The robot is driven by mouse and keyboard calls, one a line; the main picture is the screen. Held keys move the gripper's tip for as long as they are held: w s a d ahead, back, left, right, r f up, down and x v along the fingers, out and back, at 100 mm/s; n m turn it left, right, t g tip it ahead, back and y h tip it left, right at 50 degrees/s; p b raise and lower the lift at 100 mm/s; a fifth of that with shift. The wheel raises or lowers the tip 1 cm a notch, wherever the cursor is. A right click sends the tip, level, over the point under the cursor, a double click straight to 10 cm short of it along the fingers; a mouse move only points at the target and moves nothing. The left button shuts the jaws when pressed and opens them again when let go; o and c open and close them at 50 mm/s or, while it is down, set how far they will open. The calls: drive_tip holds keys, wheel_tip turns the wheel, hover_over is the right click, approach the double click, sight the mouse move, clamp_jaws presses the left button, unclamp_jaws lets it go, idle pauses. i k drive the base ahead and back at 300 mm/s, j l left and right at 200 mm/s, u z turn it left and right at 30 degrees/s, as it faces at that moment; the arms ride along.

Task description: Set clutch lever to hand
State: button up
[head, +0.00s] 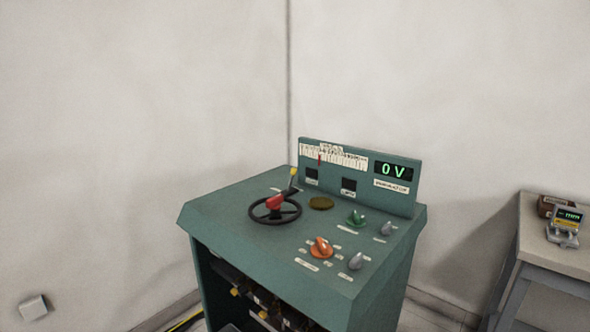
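A green control console (235,215) stands in the corner of the room. A thin lever with a yellow tip (293,173) rises from its top behind the handwheel, leaning slightly right; it looks like the clutch lever. The black handwheel (259,218) has a red knob (276,202). A small white label beside the lever is too small to read, so I cannot tell which setting the lever is at. My gripper is not in view.
The console's back panel has a display (393,170) reading 0 V. Orange (320,247), green (356,217) and grey knobs sit at the right of its top. A grey table (560,258) with small devices stands at the right. A pale box (33,307) is at lower left.

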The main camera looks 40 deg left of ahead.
sight(293, 171)
drive_tip(key=u, duration=0.45)
drive_tip(key=i+l+u, duration=0.1)
drive_tip(key=u, duration=0.85)
drive_tip(key=l+u, duration=0.15)
drive_tip(key=u, duration=0.75)
